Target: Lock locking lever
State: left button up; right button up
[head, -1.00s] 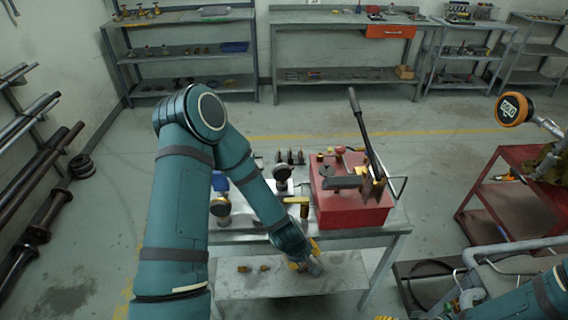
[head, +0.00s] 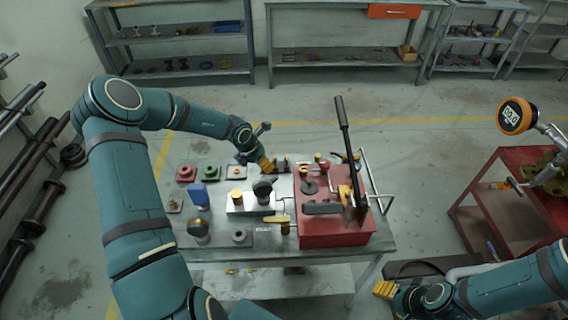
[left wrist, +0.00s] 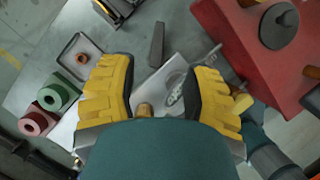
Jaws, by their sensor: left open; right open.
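A small dark lever-like bar (left wrist: 156,45) stands beside a grey metal plate (left wrist: 172,76) in the left wrist view; I cannot tell for certain that it is the locking lever. My left gripper (head: 268,164) is over the back of the workbench, beside small dark fittings. In the left wrist view, its yellow fingers (left wrist: 160,95) are spread apart over the plate, with nothing gripped. A brass-coloured knob (left wrist: 145,109) shows between them. My right gripper (head: 384,289) is low at the right, clear of the workbench, open and apparently empty.
A red box (head: 335,232) with a long black handle (head: 345,130) stands on the workbench (head: 215,268), right of my left gripper. Red and green round parts (head: 212,173) lie to the left. A red cart (head: 500,215) with a gauge (head: 514,116) above it stands at the right.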

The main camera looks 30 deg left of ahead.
aim_at(274, 178)
pick_arm(q)
jog(key=b+x, duration=0.1)
jog(key=x, duration=1.2)
jog(key=shift+s+a, duration=0.1)
jog(key=shift+a, duration=0.05)
grip_shut()
